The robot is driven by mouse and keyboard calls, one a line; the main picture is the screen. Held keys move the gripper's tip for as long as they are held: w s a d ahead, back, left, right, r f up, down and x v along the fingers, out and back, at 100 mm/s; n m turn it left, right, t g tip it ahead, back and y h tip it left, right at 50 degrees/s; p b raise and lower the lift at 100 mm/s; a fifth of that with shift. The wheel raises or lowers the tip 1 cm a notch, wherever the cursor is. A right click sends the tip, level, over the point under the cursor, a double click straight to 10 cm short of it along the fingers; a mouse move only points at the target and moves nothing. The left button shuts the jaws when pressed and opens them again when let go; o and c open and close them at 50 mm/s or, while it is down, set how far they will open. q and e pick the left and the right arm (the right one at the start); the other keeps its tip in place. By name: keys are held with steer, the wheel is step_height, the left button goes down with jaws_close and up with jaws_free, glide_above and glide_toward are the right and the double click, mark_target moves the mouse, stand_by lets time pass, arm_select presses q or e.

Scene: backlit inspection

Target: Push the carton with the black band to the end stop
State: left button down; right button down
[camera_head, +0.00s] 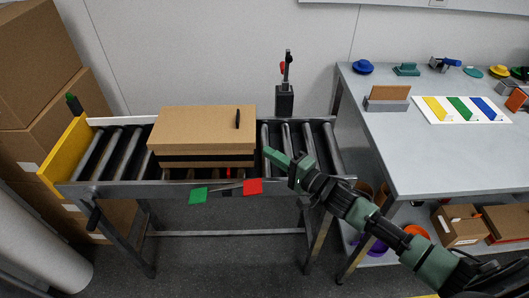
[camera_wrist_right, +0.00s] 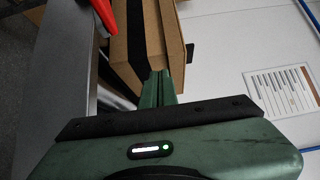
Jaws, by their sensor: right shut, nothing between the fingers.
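My right gripper (camera_head: 268,153) is shut and empty at the carton's right side. In the right wrist view its fingertips (camera_wrist_right: 160,76) are at the carton (camera_wrist_right: 145,35); whether they touch cannot be told. My left gripper is not in view.
The conveyor's front rail (camera_head: 130,188) carries a green plate (camera_head: 198,195) and a red plate (camera_head: 253,186). A dark post (camera_head: 285,100) stands behind the conveyor. Large boxes (camera_head: 35,60) are stacked at left. A grey table (camera_head: 430,165) with small parts stands at right.

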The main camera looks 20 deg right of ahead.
steer(key=shift+w+a, duration=0.25)
steer(key=shift+a, duration=0.8)
